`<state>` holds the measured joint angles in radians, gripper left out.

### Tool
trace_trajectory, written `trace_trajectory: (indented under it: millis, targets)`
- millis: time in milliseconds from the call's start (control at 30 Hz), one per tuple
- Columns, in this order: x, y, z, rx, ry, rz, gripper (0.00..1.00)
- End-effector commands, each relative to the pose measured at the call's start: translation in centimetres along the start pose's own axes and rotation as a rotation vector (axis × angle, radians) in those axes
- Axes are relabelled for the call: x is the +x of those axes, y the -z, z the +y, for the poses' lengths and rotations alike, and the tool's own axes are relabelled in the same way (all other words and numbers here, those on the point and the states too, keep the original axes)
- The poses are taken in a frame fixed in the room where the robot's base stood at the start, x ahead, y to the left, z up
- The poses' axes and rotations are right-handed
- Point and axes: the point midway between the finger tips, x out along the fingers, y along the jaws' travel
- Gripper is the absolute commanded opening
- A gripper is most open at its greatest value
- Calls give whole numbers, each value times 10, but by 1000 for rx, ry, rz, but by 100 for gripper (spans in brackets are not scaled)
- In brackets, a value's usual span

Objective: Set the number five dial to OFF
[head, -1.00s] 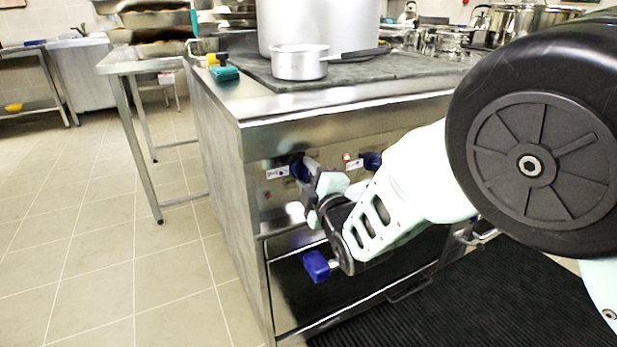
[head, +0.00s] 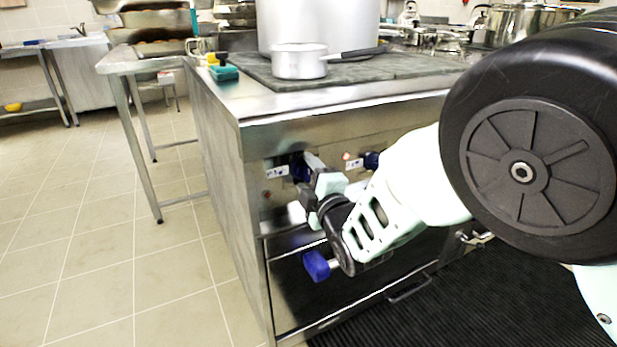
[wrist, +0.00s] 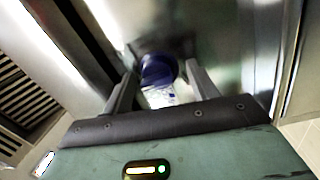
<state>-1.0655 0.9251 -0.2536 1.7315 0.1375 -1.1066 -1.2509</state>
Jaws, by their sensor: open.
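A blue dial (head: 299,170) is on the stove's front panel near its left end, partly hidden behind my gripper (head: 307,172). In the wrist view the same round blue dial (wrist: 158,71) shows between the fingertips of my gripper (wrist: 158,80). The fingers are open, one on each side of the dial, and I cannot tell whether they touch it. A white label (head: 277,171) with small print is left of the dial; the print is too small to read. The dial's exact setting cannot be made out.
Another blue dial (head: 371,160) is further right on the panel. A small saucepan (head: 299,62) and a big stockpot (head: 318,25) stand on the stove top. A dark ribbed mat (head: 450,310) lies on the floor in front. Tiled floor on the left is clear.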

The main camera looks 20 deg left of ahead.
Motion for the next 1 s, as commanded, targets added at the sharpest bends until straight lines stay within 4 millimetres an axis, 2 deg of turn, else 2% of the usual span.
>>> trace_trajectory:
  millis: [133,267,800,1000]
  targets:
    - [-4,0,1,0,0,-1,59]
    - [-19,0,1,0,2,-1,59]
    - [-140,0,0,0,3,0,59]
    - [-166,0,0,0,2,0,59]
